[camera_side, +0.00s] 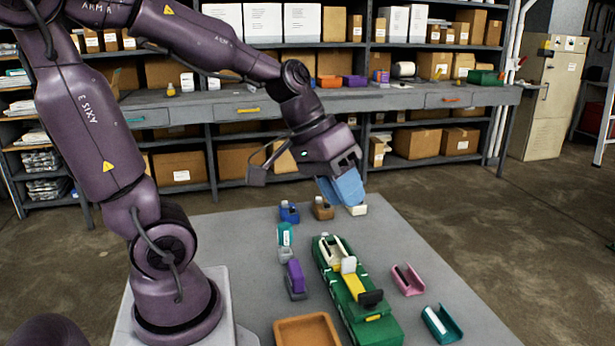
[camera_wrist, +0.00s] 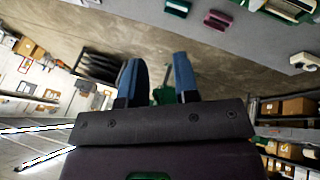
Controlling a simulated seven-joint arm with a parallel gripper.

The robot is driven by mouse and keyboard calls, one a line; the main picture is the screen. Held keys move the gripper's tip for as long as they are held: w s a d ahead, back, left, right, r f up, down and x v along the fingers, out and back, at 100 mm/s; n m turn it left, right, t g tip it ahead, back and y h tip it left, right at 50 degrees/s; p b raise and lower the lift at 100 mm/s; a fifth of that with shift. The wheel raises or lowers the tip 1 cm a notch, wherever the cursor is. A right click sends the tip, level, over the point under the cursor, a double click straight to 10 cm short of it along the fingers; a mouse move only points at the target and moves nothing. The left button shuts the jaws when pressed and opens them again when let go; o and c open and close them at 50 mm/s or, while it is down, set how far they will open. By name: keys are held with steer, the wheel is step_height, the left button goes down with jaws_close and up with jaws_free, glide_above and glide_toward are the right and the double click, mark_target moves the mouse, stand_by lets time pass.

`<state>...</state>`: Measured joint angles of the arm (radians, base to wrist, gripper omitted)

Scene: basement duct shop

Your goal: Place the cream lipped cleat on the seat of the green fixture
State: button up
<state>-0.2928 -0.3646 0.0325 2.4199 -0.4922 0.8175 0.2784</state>
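The green fixture (camera_side: 372,331) lies lengthwise on the grey table. A cream trough-shaped piece, which looks like the cream lipped cleat (camera_side: 333,248), rests at the fixture's far end. I cannot tell how fully it is seated. The fixture's yellow lever (camera_side: 354,287) has a black handle and a cream part beside the cleat. My gripper (camera_side: 345,190) is above the table's far end, away from the fixture. Its blue fingers are apart and nothing is held between them in the wrist view (camera_wrist: 158,78). The fixture (camera_wrist: 292,10) is cut off at that view's top right.
A pink cleat (camera_side: 407,280) and a teal cleat (camera_side: 440,325) lie right of the fixture. Purple (camera_side: 295,277) and teal (camera_side: 285,238) pieces stand left. Blue (camera_side: 289,212), brown (camera_side: 322,208) and cream (camera_side: 358,210) blocks stand at the far edge. Shelves (camera_side: 330,103) stand behind.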

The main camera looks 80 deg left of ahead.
steer(key=s+d+r+m+y, duration=0.2)
steer(key=s+r+m, duration=0.1)
steer(key=s, duration=0.3)
steer(key=shift+d+r+m+t+y, duration=0.15)
steer(key=shift+r+m+t+y, duration=0.25)
steer(key=shift+o, duration=0.4)
stand_by(1.2)
